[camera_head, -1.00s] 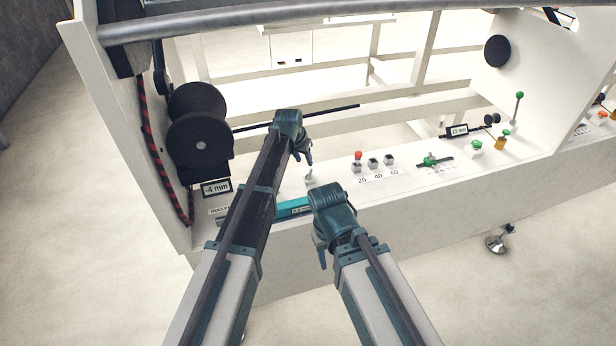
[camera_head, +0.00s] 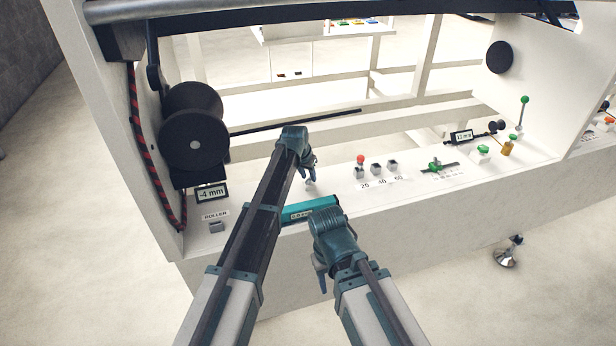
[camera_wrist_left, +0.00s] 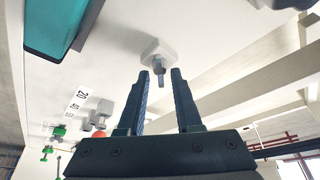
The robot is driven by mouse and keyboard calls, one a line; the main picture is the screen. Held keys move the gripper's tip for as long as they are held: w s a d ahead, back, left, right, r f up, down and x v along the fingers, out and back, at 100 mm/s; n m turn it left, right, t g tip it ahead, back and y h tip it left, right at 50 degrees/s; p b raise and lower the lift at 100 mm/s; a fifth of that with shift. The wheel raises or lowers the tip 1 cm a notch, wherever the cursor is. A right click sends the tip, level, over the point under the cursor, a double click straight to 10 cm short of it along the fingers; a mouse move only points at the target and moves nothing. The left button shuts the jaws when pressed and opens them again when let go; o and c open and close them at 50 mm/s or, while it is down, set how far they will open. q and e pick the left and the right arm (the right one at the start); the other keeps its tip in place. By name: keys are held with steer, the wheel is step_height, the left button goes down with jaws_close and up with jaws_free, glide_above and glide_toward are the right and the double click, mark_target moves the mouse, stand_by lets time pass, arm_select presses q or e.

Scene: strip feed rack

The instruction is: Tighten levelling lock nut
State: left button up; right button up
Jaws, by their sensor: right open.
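A levelling foot (camera_head: 507,254) with a round metal base stands on the floor under the rack's right part. Something dark sits on its stem, too small to tell whether it is the lock nut. My left gripper (camera_head: 310,175) is over the rack's ledge. In the left wrist view its two fingers (camera_wrist_left: 161,95) are apart, with nothing clasped. A small grey lever on a white block (camera_wrist_left: 158,53) shows just beyond the fingertips. My right gripper (camera_head: 322,284) is open and empty, pointing down in front of the rack, well left of the foot.
Black rollers (camera_head: 193,140) are at the left. The floor in front is clear.

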arm_select(q)
jaws_close()
steer(key=m, duration=0.2)
steer(key=m+g+h, duration=0.1)
steer(key=m, duration=0.1)
steer(key=shift+w+a+m, duration=0.2)
steer(key=shift+m, duration=0.1)
steer(key=shift+w+m+g+h, duration=0.1)
steer(key=shift+m+g+h, duration=0.3)
steer(key=shift+m, duration=0.75)
steer(key=shift+m+g+h, duration=0.2)
steer(key=shift+m+g, duration=0.3)
steer(key=shift+m, duration=0.65)
steer(key=shift+a, duration=0.1)
steer(key=shift+o, duration=1)
jaws_free()
steer(key=shift+r, duration=0.1)
